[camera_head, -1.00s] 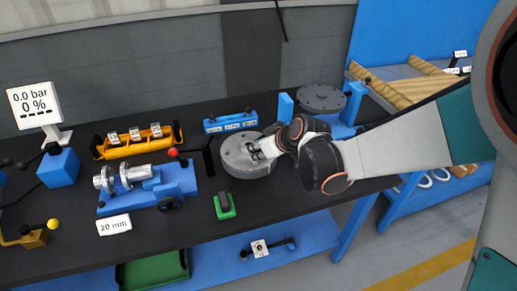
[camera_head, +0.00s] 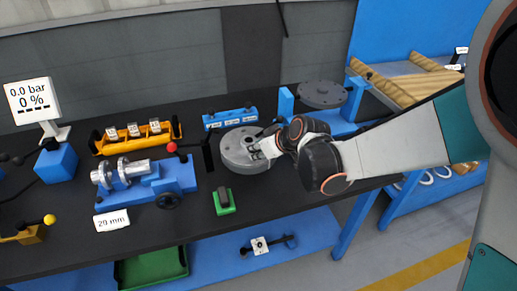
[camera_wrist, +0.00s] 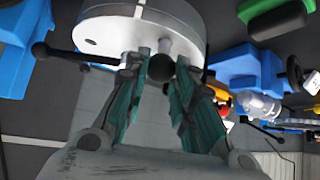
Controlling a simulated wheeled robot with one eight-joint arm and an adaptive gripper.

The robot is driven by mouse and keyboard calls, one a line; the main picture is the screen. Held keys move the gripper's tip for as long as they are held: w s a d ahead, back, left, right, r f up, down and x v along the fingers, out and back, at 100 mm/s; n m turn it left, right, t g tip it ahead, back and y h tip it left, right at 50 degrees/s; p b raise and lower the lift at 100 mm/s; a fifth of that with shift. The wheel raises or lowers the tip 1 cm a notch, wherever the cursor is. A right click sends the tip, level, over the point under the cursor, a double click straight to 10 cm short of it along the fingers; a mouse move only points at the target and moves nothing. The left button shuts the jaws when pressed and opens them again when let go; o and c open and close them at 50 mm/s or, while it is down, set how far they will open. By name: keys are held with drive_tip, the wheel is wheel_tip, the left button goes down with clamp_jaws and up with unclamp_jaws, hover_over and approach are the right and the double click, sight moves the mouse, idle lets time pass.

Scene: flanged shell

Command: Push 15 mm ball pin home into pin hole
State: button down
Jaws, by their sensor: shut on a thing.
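The grey round flanged shell (camera_head: 240,158) lies flat on the black bench, with holes in its top face. In the wrist view its pale disc (camera_wrist: 105,32) fills the upper middle. My gripper (camera_head: 258,151) is at the shell's right side, fingers against or just over its rim. In the wrist view my gripper (camera_wrist: 161,75) is shut on a dark round ball (camera_wrist: 161,67), taken to be the head of the ball pin, between the two green-padded fingers.
A black upright plate (camera_head: 208,155) stands left of the shell. A blue clamp fixture (camera_head: 165,182) is farther left, an orange rack (camera_head: 137,138) behind it. A blue block rack (camera_head: 230,118) is behind the shell. A green-based switch (camera_head: 223,202) stands in front. Another grey disc (camera_head: 322,94) is back right.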

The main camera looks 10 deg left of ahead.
drive_tip(key=shift+f+b, duration=0.4)
drive_tip(key=shift+f, duration=0.1)
drive_tip(key=c, duration=1.3)
unclamp_jaws()
drive_tip(key=shift+r, duration=0.1)
drive_tip(key=shift+s+d+r, duration=0.1)
drive_tip(key=shift+d+r, duration=0.05)
drive_tip(key=s+d, duration=0.2)
drive_tip(key=d, duration=0.1)
drive_tip(key=s+d+r, duration=0.1)
drive_tip(key=s+d, duration=0.2)
drive_tip(key=d, duration=0.1)
drive_tip(key=s+d, duration=0.3)
drive_tip(key=d, duration=0.1)
drive_tip(key=shift+r, duration=0.35)
